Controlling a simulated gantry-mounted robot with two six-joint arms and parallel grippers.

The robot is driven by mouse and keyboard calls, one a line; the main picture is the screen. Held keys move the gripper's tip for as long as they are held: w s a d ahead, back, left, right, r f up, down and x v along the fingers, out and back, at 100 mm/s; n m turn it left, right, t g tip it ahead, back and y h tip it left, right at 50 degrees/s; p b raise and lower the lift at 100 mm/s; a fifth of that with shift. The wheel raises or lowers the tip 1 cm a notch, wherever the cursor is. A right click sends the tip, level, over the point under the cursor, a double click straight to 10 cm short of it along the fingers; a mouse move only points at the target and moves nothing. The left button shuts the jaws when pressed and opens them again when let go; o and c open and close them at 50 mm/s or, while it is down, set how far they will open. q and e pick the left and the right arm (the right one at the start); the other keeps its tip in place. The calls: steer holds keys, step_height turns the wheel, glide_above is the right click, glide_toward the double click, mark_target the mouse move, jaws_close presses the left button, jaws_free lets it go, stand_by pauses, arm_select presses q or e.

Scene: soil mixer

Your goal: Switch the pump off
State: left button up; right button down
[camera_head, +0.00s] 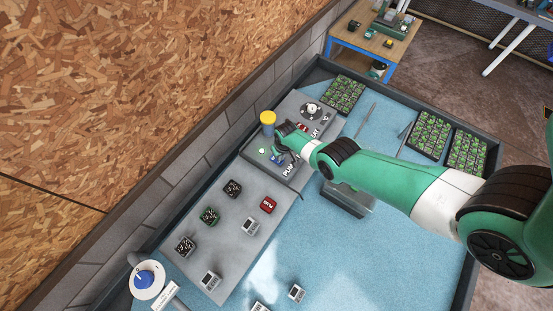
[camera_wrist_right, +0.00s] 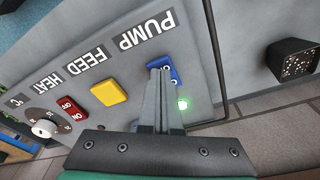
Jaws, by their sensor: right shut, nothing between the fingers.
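The grey control panel (camera_head: 318,105) stands along the wall side of the blue table. In the right wrist view the blue pump rocker switch (camera_wrist_right: 171,74) sits beside the PUMP label (camera_wrist_right: 146,29), partly hidden behind the fingers. A small green lamp (camera_wrist_right: 183,103) next to it is lit; it also shows in the head view (camera_head: 262,151). My right gripper (camera_wrist_right: 160,68) is shut and empty, its fingertips at the blue switch. I cannot tell whether they touch it. In the head view the right arm largely covers the switch. My left gripper is not in view.
The yellow FEED button (camera_wrist_right: 109,93) and red HEAT switch (camera_wrist_right: 73,107) are beside the pump switch. A yellow-capped post (camera_head: 267,117) stands close to the gripper. Several small boxes stand on a grey plate (camera_head: 232,238). Plant trays (camera_head: 432,136) lie at the far right.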

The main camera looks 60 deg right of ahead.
steer(key=shift+f+b, duration=0.5)
steer(key=shift+f, duration=0.05)
steer(key=shift+r, duration=0.15)
step_height(320, 180, up, 7)
steer(key=p, duration=0.7)
stand_by(0.4)
